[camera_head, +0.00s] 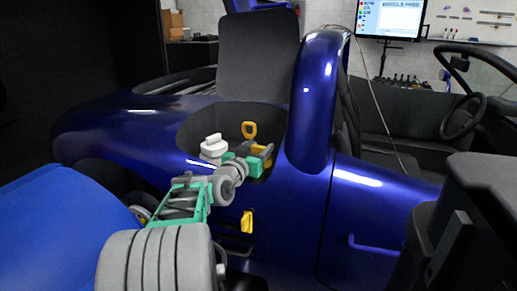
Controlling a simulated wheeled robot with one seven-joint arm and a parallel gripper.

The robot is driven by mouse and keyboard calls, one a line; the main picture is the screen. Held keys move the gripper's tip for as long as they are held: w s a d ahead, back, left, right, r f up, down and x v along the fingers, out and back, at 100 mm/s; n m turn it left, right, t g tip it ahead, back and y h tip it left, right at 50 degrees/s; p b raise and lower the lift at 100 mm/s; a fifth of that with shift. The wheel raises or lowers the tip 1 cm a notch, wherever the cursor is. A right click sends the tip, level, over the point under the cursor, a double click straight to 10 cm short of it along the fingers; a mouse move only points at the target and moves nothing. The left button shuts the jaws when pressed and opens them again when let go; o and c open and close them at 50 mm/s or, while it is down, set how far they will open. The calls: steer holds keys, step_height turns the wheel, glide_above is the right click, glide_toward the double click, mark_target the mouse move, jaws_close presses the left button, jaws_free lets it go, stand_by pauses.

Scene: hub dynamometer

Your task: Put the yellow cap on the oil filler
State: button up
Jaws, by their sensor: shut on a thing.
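My gripper (257,164) is teal with dark parts and reaches into the dark opening (190,132) in the blue car body. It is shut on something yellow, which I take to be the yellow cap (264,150). Only a small part of it shows beside the jaws. A yellow loop handle (249,129) stands upright just behind the gripper. A white container with a round top (213,146) stands to the left of the gripper. I cannot make out the oil filler; my gripper and wrist hide part of the opening.
A raised dark panel (256,60) stands behind the opening. A curved blue pillar (322,100) rises close on its right. A yellow piece (247,222) is on the car's side below the opening. A steering wheel (463,117) and a monitor (390,18) are farther right.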

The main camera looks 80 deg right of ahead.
mark_target(258, 150)
steer(key=shift+f+b, duration=0.3)
steer(key=shift+f, duration=0.1)
steer(key=o, duration=1.1)
steer(key=shift+w+a+b, duration=0.25)
steer(key=shift+a+b, duration=0.35)
steer(key=shift+a, duration=0.7)
steer(key=shift+w+a+b, duration=0.2)
steer(key=shift+a+b, duration=0.4)
steer(key=shift+a, duration=0.65)
steer(key=shift+w+a, duration=0.15)
steer(key=shift+a, duration=0.8)
steer(key=shift+w+a, duration=0.2)
steer(key=shift+a, duration=0.8)
steer(key=shift+w+a, duration=0.15)
steer(key=shift+a, duration=0.8)
